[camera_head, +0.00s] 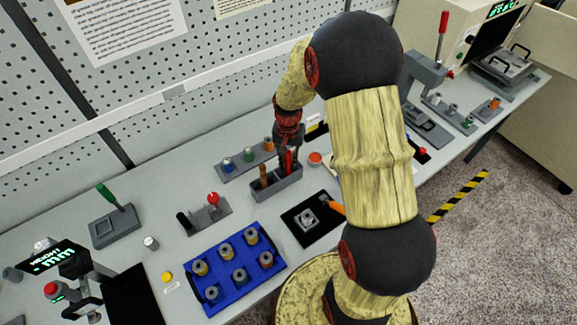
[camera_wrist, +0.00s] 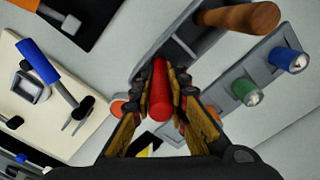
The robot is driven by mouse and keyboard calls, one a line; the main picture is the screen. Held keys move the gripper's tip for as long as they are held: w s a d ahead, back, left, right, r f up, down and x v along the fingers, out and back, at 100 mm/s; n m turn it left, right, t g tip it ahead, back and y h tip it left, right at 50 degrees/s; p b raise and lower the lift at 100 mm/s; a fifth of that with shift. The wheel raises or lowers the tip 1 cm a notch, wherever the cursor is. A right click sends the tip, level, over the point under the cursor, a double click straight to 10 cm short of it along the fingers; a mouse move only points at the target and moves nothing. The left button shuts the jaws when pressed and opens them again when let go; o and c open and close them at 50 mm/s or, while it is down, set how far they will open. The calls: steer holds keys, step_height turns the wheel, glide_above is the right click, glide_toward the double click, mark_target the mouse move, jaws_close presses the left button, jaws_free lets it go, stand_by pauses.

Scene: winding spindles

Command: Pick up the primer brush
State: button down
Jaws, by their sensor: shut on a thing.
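A grey holder (camera_head: 290,187) stands near the middle of the bench. A red-handled tool (camera_head: 288,160), which I take to be the primer brush, is upright in it. Its red handle (camera_wrist: 160,92) shows between my fingers in the wrist view. My gripper (camera_wrist: 161,82) is shut on this handle from above. In the head view my gripper (camera_head: 288,150) is at the holder, partly blurred into the tools. The brush's lower end is hidden, so I cannot tell whether it still touches the holder. A wooden-handled tool (camera_head: 263,174) stands beside it, also seen in the wrist view (camera_wrist: 240,18).
A rack (camera_head: 232,174) with blue, green and orange capped pieces lies behind the holder. A black mat (camera_head: 318,237) with a metal part is in front. A blue tray (camera_head: 222,297) of spindles and a red-knobbed lever fixture (camera_head: 212,200) are to the left.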

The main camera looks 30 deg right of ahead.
mark_target(288, 151)
step_height(288, 151, up, 10)
steer(key=shift+p, duration=0.5)
stand_by(1.8)
